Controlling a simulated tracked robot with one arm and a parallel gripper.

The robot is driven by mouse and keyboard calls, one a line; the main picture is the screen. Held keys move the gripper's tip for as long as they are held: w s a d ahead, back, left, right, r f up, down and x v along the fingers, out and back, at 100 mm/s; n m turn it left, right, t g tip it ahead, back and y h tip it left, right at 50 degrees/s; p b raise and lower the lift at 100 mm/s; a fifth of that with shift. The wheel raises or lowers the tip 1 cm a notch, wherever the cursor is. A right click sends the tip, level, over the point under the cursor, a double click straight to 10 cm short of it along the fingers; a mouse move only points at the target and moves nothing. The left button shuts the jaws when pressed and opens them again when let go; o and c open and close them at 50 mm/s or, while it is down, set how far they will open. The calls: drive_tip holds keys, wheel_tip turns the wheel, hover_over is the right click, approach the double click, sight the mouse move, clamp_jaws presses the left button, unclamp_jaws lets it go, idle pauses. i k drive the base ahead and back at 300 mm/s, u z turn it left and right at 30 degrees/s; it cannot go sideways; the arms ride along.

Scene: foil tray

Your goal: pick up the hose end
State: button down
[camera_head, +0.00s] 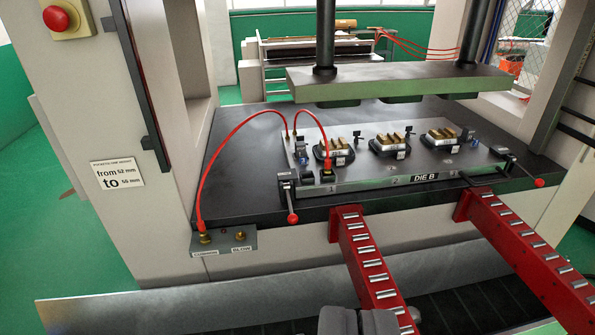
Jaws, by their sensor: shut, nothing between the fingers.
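A red hose (222,150) arcs from a brass fitting (204,237) on a small grey labelled block (224,242) up to the back left corner of the die plate. I cannot tell whether the two lengths are one hose. My gripper (358,320) shows at the bottom edge, shut and empty, well below and apart from the hose. Only its grey tips are in view.
The die plate (400,180), marked DIE B, carries several dark pads with brass blocks. Red-knobbed clamp levers (292,217) stick out at its front corners. Two red roller rails (372,270) reach toward me.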

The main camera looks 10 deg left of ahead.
sight(327, 172)
drive_tip(key=u, duration=0.05)
drive_tip(key=i, duration=1)
drive_tip(key=z, duration=0.05)
